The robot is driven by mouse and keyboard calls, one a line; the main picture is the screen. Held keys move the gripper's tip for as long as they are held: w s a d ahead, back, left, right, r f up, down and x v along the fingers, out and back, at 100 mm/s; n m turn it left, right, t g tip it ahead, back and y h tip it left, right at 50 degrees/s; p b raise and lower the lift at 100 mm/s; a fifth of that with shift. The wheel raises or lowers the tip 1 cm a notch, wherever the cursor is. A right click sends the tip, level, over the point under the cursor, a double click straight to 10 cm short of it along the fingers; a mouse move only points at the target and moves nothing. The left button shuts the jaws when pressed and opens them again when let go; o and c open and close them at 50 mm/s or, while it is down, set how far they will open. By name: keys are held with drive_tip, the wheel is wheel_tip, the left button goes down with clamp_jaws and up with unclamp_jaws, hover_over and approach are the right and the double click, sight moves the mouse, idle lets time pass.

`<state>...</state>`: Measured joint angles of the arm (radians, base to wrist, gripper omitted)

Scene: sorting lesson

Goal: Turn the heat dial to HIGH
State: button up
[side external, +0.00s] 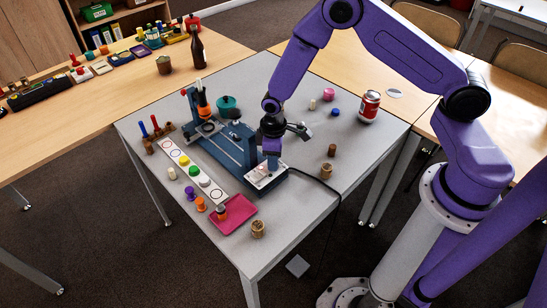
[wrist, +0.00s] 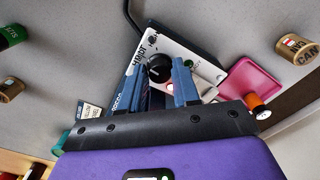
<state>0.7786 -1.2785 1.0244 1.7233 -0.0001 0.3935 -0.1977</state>
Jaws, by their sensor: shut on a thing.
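The heat dial (wrist: 158,69) is a black round knob with a light mark, on a white control panel (wrist: 178,50) with printed words too small and tilted to read surely. In the wrist view my gripper (wrist: 161,72) has one blue finger on each side of the dial and is shut on it. In the side view my gripper (side external: 271,163) points down onto the panel (side external: 262,178) at the front end of a blue machine (side external: 225,145); the dial is hidden there. I cannot tell which setting the dial's mark points at. A red light (wrist: 170,87) shows beside the dial.
A pink tray (side external: 232,214) holding a small object lies near the table's front edge. A white strip with circles and colored pieces (side external: 192,168) lies left of the machine. Corks and jars, a red can (side external: 369,106) and a black cable (side external: 318,181) lie around.

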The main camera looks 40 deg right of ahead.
drive_tip(key=m, duration=0.4)
drive_tip(key=shift+m, duration=2.2)
drive_tip(key=o, duration=1)
drive_tip(key=shift+o, duration=0.2)
